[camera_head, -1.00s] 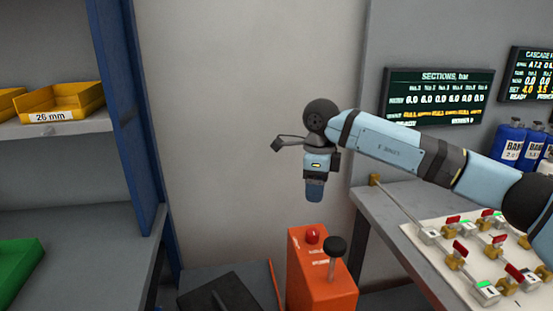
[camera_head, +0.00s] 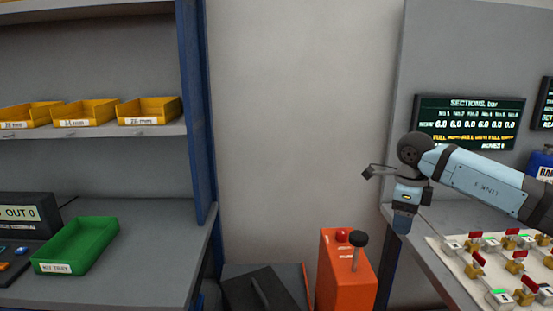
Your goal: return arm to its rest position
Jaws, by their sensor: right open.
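My right arm comes in from the right, its light-blue links bent at a dark round joint. My right gripper (camera_head: 371,171) is at the end of this arm, in front of the pale wall and beside the left edge of the valve bench (camera_head: 420,250). It is open, and I see nothing held in it; its fingers are small and partly hidden by the wrist. It is above and a little right of the orange box (camera_head: 345,275) with a red button and a black-knobbed lever, apart from it. My left gripper is not in view.
A shelf unit (camera_head: 197,120) stands left with several yellow bins (camera_head: 85,112). A green tray (camera_head: 75,245) and a dark display box (camera_head: 22,212) are on its lower surface. Red-handled valves sit on a white plate (camera_head: 465,280) at right. Wall between is clear.

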